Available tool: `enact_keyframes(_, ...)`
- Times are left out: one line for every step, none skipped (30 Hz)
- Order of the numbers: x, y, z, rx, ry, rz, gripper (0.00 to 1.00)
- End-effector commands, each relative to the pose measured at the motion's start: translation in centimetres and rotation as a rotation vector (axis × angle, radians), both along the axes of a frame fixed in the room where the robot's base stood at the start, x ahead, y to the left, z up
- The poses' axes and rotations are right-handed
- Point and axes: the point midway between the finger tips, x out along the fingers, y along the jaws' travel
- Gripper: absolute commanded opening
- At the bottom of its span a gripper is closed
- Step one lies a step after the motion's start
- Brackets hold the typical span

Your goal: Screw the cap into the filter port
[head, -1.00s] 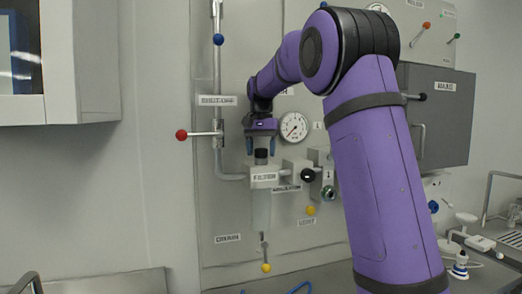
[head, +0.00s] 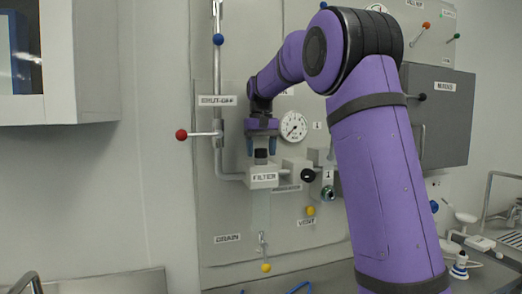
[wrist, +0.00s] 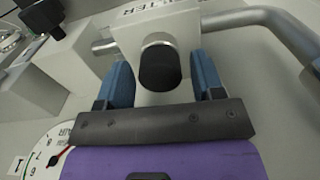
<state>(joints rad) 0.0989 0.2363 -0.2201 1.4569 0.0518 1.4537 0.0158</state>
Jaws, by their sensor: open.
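The filter block (head: 263,178), labelled FILTER, is fixed to the panel, with a clear bowl (head: 261,211) under it. A short black cap (wrist: 159,69) stands at the silver port collar (wrist: 157,40) on top of the block. The cap also shows in the head view (head: 261,155). I cannot tell how far it is threaded in. My gripper (wrist: 160,76) points down from above, its two blue fingers open on either side of the cap. Gaps show between the cap and both fingers. In the head view my gripper (head: 262,149) is just above the block.
A pressure gauge (head: 294,126) and a black regulator knob (head: 308,176) are close to the right. A pipe with a red-knobbed shut-off lever (head: 182,135) runs at the left. A yellow-knobbed drain lever (head: 266,267) hangs below.

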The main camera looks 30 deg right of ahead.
Motion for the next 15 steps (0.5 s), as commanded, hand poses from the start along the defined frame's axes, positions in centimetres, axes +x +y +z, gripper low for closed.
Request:
enact_keyframes(0.00, 0.00, 0.00, 0.000, 0.000, 0.000, 0.62)
enact_keyframes(0.00, 0.01, 0.00, 0.000, 0.000, -0.001, 0.62)
enact_keyframes(0.00, 0.00, 0.00, 0.000, 0.000, 0.000, 0.62)
enact_keyframes(0.00, 0.00, 0.00, 0.000, 0.000, 0.005, 0.62)
enact_keyframes(0.00, -0.01, 0.00, 0.000, 0.000, 0.015, 0.62)
enact_keyframes(-0.01, -0.02, 0.00, 0.000, 0.000, 0.039, 0.62)
enact_keyframes(-0.01, -0.04, 0.00, 0.000, 0.000, 0.064, 0.62)
enact_keyframes(-0.01, -0.04, 0.00, 0.000, 0.000, 0.095, 0.62)
enact_keyframes(-0.01, -0.02, 0.01, 0.000, 0.000, 0.141, 0.62)
enact_keyframes(0.00, -0.01, 0.00, 0.000, 0.000, 0.176, 0.62)
enact_keyframes(-0.01, -0.03, 0.01, 0.000, 0.000, 0.208, 0.62)
enact_keyframes(-0.02, -0.07, 0.01, 0.000, 0.000, 0.247, 0.62)
enact_keyframes(-0.02, -0.09, 0.01, 0.000, 0.000, 0.273, 0.62)
enact_keyframes(-0.02, -0.08, 0.01, 0.000, 0.000, 0.296, 0.62)
enact_keyframes(-0.02, -0.06, 0.01, 0.000, 0.000, 0.320, 0.62)
